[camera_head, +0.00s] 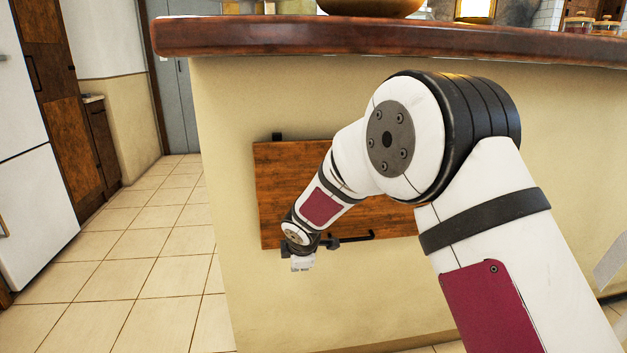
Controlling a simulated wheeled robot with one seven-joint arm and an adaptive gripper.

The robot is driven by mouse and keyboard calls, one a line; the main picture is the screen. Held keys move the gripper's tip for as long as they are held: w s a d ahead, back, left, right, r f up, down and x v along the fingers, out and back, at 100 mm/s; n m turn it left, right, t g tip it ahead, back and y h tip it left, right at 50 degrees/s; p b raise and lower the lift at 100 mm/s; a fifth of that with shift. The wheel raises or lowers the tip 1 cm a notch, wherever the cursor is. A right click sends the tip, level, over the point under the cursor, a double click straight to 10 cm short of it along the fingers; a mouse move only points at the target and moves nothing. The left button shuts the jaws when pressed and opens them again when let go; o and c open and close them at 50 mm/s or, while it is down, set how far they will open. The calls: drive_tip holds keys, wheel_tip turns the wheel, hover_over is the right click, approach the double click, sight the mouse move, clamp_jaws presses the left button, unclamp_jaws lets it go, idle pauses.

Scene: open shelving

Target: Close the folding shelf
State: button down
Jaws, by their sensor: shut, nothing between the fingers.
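The folding shelf (282,185) is a brown wooden panel on the cream side of the counter in the head view. A dark bracket shows at its upper left and a black bar handle (357,237) runs along its lower edge. My arm crosses in front and hides much of its middle and right. My gripper (301,264) is at the panel's lower left edge, left of the handle. It is small in view and shut, with nothing held. I cannot tell whether it touches the panel, or the panel's exact angle to the wall.
The counter top (400,38) overhangs above the shelf, with a round bowl (370,6) on it. The tiled floor (150,260) to the left is clear. A white fridge (30,150) and wooden cabinets stand at the far left.

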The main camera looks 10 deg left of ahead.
drive_tip(key=shift+t, duration=0.7)
drive_tip(key=shift+w+a+f+b, duration=0.25)
drive_tip(key=shift+w+b, duration=0.1)
drive_tip(key=shift+w, duration=0.55)
drive_tip(key=shift+w+a+f+b, duration=0.1)
drive_tip(key=shift+w+a+b, duration=0.25)
drive_tip(key=shift+w, duration=0.5)
drive_tip(key=shift+w+a+f+b, duration=0.2)
drive_tip(key=shift+w+b, duration=0.2)
drive_tip(key=shift+w, duration=0.5)
